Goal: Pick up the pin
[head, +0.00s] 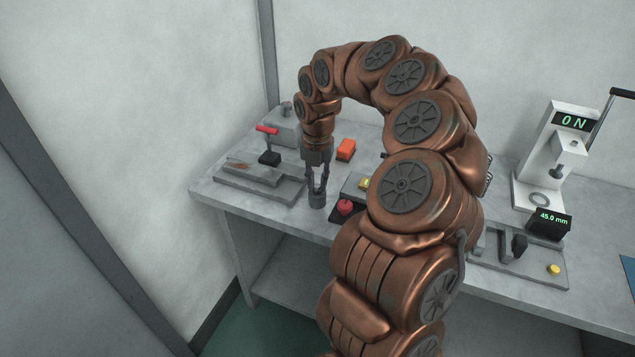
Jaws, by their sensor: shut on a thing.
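My gripper (317,186) points straight down near the front left edge of the grey workbench (225,190). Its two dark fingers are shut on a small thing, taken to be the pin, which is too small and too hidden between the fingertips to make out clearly. A short dark grey cylinder (317,201) is right under the fingertips. I cannot tell whether the pin touches it or stands in it.
A flat fixture (262,187) and a red-handled clamp (267,131) are left of my gripper. A red button (345,207) and an orange block (346,149) are close on its right. A white press (548,165) showing "ON" and a 45.0 mm readout (549,222) stand farther right.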

